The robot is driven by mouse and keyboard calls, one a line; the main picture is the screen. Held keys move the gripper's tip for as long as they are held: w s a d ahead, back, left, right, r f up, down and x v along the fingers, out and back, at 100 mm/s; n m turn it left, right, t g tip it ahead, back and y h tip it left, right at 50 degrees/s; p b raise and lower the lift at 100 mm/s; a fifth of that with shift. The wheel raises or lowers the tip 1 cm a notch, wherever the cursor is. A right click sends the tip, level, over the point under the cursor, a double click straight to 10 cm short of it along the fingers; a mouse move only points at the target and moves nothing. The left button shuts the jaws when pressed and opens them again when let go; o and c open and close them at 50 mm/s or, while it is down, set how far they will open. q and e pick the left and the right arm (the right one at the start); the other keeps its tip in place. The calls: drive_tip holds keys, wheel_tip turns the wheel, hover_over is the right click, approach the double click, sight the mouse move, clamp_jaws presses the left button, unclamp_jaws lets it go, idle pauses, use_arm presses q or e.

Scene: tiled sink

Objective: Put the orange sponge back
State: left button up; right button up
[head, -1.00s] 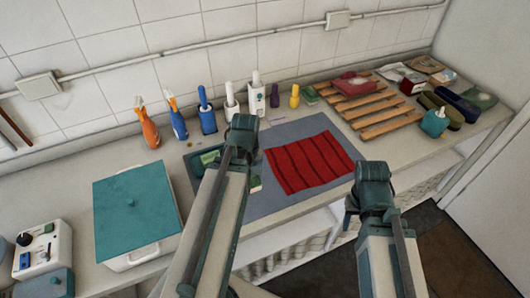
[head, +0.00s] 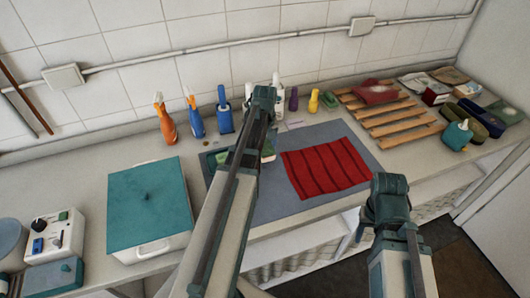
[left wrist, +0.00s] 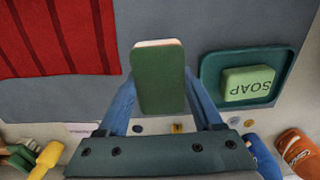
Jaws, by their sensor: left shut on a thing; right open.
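The sponge (left wrist: 158,82) shows a dark green face and a thin orange and whitish edge in the left wrist view. My left gripper (left wrist: 160,92) is shut on it, with one blue finger along each side. In the head view my left gripper (head: 262,100) is over the back part of the grey mat, and its arm hides much of the sponge. A teal dish (left wrist: 209,72) with a green soap bar (left wrist: 249,84) lies beside the sponge. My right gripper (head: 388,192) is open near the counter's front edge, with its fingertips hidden.
A red cloth (head: 325,168) lies on the grey mat (head: 268,207). Spray bottles (head: 166,118) and other bottles stand along the tiled wall. A teal-lidded bin (head: 148,205) is at left. A wooden rack (head: 405,131) and several boxes are at right.

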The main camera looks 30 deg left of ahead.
sight(265, 152)
use_arm(q)
drive_tip(key=shift+w+a, duration=0.1)
drive_tip(key=shift+w, duration=0.15)
drive_tip(key=shift+w+a, duration=0.25)
drive_tip(key=shift+w, duration=0.2)
wheel_tip(265, 152, down, 4)
drive_tip(key=b, duration=0.3)
drive_tip(key=shift+s+r+b, duration=0.15)
drive_tip(key=shift+b, duration=0.2)
drive_tip(key=o, duration=1.2)
